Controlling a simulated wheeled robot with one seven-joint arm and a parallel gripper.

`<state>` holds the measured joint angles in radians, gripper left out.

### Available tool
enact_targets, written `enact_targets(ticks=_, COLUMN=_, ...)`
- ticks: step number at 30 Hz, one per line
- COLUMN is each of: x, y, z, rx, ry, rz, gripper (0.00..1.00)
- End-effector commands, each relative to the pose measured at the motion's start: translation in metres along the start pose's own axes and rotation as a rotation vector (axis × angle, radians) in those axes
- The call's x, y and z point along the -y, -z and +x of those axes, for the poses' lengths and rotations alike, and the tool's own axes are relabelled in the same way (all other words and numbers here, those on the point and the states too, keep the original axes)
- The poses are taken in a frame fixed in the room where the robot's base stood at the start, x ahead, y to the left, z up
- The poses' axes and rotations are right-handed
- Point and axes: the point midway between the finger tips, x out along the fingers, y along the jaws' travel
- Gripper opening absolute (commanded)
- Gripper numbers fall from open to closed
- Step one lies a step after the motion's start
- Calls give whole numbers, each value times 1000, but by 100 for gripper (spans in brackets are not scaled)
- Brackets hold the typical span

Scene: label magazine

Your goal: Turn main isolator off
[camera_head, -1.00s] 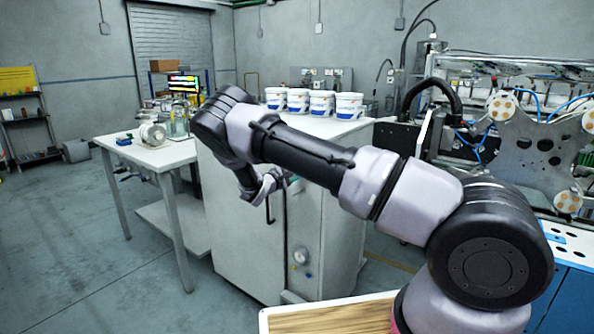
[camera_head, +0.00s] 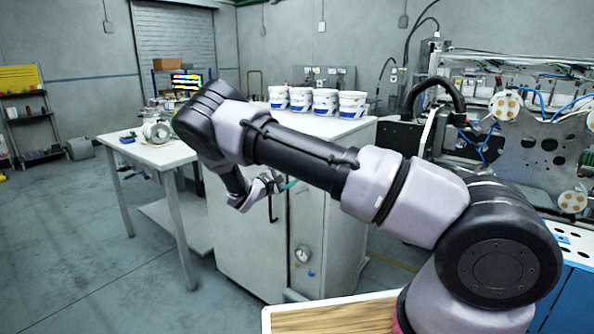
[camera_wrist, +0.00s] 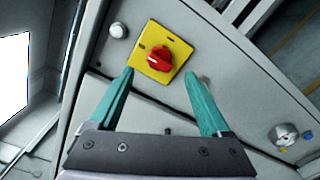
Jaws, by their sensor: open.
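The main isolator is a red rotary knob (camera_wrist: 159,58) on a square yellow plate (camera_wrist: 148,66), fixed to the light grey cabinet front in the wrist view. My gripper (camera_wrist: 160,76) is open, with one teal finger on each side below the plate. The knob lies ahead of the gap between the fingertips, and the fingers do not hold it. I cannot tell how far the tips are from the panel. In the head view my gripper (camera_head: 287,185) is near the cabinet front (camera_head: 240,245), and my arm hides the isolator.
A round white fitting (camera_wrist: 118,30) sits beside the plate, and a gauge (camera_wrist: 283,134) with small coloured buttons is at the right. White tubs (camera_head: 325,102) stand on the cabinet. A white table (camera_head: 155,153) stands to the left. A wooden-topped surface (camera_head: 335,317) is in front.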

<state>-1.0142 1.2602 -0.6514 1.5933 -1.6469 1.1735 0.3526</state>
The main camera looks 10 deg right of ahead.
Motion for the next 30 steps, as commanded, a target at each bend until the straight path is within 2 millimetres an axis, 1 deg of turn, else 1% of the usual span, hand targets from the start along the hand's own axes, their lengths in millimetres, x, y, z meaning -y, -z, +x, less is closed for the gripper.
enact_targets(ticks=1, x=0, y=1, z=-11, rx=-3, ry=-1, rz=0, gripper=81)
enact_targets(ticks=3, x=0, y=1, z=-23, rx=-4, ry=-1, rz=-1, gripper=81)
enact_targets(ticks=6, x=0, y=0, z=-36, rx=-1, ry=0, rz=0, gripper=81)
enact_targets(ticks=9, x=0, y=0, z=-43, rx=-2, ry=0, rz=-1, gripper=81)
enact_targets(ticks=20, x=0, y=0, z=-46, rx=0, ry=2, rz=0, gripper=81)
enact_targets(ticks=22, x=-1, y=-5, z=-43, rx=9, ry=19, rz=10, gripper=81)
enact_targets(ticks=23, x=-2, y=-9, z=-40, rx=16, ry=35, rz=18, gripper=81)
enact_targets(ticks=26, x=-5, y=-34, z=-27, rx=61, ry=129, rz=68, gripper=81)
enact_targets(ticks=29, x=-8, y=-74, z=-11, rx=124, ry=280, rz=151, gripper=81)
enact_targets(ticks=30, x=-8, y=-91, z=-6, rx=150, ry=349, rz=189, gripper=81)
